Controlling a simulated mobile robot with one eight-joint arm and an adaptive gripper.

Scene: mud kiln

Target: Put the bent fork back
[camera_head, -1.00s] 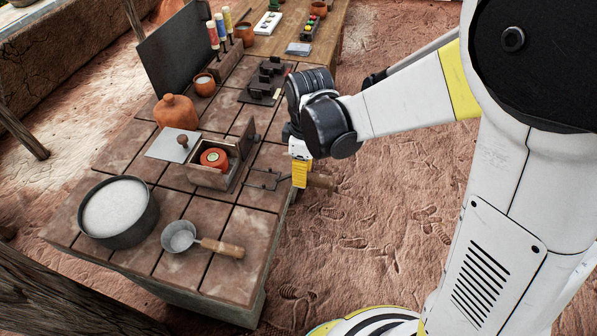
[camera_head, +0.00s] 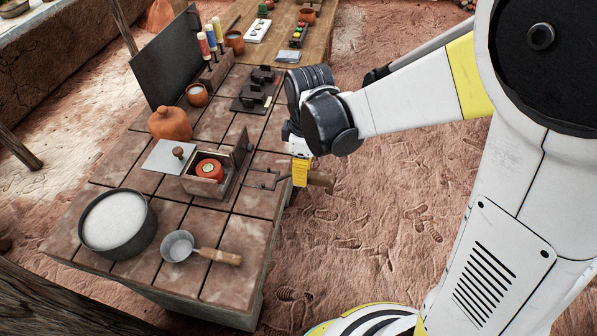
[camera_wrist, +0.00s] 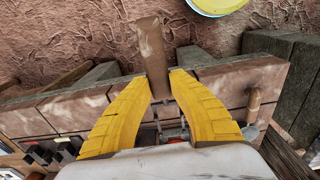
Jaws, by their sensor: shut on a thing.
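The bent fork (camera_head: 262,179) has a dark metal two-pronged end and a brown wooden handle (camera_head: 321,180). My gripper (camera_head: 300,172) is shut on the fork at the table's right edge. The prongs reach left over the tiles toward the small open box, and the handle sticks out past the edge to the right. In the wrist view the wooden handle (camera_wrist: 152,55) shows between and beyond the yellow fingers of my gripper (camera_wrist: 160,82). Whether the fork touches the tiles is unclear. A dark rack (camera_head: 258,90) stands farther back on the table.
The small wooden box (camera_head: 204,182) holds an orange round pot. A ladle (camera_head: 198,247) and a pan of white powder (camera_head: 117,224) are at the front. A lidded clay jar (camera_head: 170,122), a dark upright panel (camera_head: 168,58) and colored-handled tools (camera_head: 212,40) stand on the left. Tiles near the front right are clear.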

